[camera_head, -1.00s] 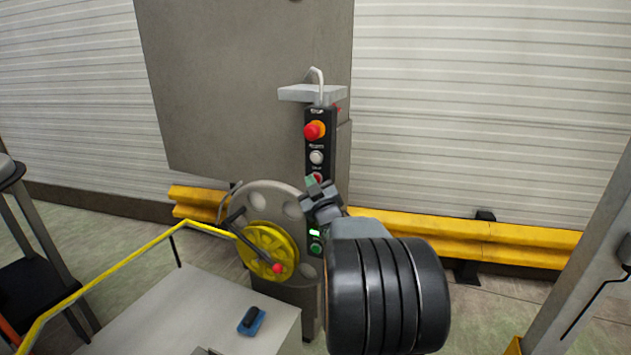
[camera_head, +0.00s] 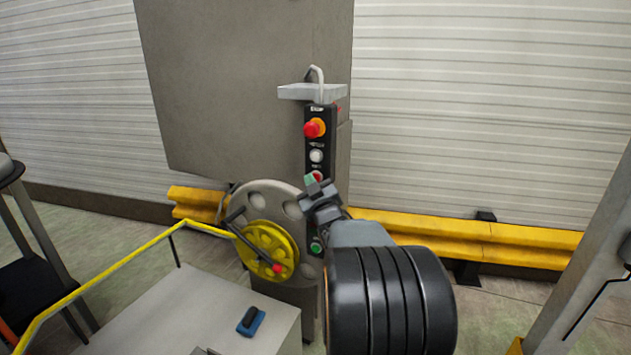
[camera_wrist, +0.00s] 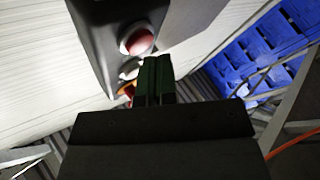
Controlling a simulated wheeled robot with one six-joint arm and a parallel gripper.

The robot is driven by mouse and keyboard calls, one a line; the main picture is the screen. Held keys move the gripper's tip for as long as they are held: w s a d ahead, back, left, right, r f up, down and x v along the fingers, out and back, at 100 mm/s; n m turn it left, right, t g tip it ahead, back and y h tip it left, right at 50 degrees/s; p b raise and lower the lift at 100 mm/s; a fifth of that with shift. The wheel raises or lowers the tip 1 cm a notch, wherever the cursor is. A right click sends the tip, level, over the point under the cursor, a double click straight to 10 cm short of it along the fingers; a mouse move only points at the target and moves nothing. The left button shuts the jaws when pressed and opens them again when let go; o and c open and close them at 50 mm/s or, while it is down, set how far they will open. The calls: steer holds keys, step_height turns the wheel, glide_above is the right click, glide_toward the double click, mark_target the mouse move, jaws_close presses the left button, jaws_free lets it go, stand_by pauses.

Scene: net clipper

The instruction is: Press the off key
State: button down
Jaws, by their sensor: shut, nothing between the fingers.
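A black control panel (camera_head: 321,140) stands upright on the grey machine. The red button (camera_head: 316,176) low on it, apparently the off key, is partly hidden behind my gripper (camera_head: 311,181). Its label is too small to read. In the wrist view the red button (camera_wrist: 138,40) sits just left of the tips of my gripper (camera_wrist: 158,62). The fingers are shut and empty. I cannot tell whether they touch the button. A white button (camera_head: 316,156) and a red knob on yellow (camera_head: 315,128) sit above it. A green button (camera_head: 315,247) sits below my gripper.
A yellow handwheel (camera_head: 266,250) with a red-tipped crank is left of the panel. A grey bench (camera_head: 190,310) with a blue-and-black object (camera_head: 250,321) and a yellow rail (camera_head: 110,272) stands in front. A yellow barrier (camera_head: 480,240) runs behind. A grey shelf (camera_head: 312,92) juts out above the panel.

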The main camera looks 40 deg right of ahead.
steer(key=shift+s+a, duration=0.2)
steer(key=shift+a, duration=0.1)
steer(key=shift+a, duration=0.1)
steer(key=shift+s+a+b, duration=0.4)
steer(key=shift+a+b, duration=0.1)
steer(key=shift+a, duration=0.2)
steer(key=shift+s+a+b, duration=0.4)
steer(key=shift+a+b, duration=0.05)
steer(key=shift+a, duration=0.25)
steer(key=shift+s+a+b, duration=0.4)
steer(key=shift+a+b, duration=0.1)
steer(key=shift+a, duration=0.2)
steer(key=shift+f, duration=0.1)
steer(key=s+a+f+m+g+y, duration=0.1)
steer(key=s+f+m+g, duration=0.15)
steer(key=f+g, duration=0.45)
steer(key=s+a+f+m+g+y, duration=0.1)
steer(key=s+a+f+m+g, duration=0.2)
steer(key=f, duration=0.6)
steer(key=s+a+n+g+y+p, duration=0.2)
steer(key=s+a, duration=0.3)
steer(key=a, duration=0.4)
steer(key=s+a+n+g+y+p, duration=0.1)
steer(key=s+a+n+g+y, duration=0.1)
steer(key=s+a, duration=0.4)
steer(key=a+g+y, duration=0.1)
steer(key=a+g, duration=0.1)
steer(key=shift+a+f+g+p, duration=0.3)
steer(key=shift+a+f+p, duration=0.05)
steer(key=shift+p, duration=0.05)
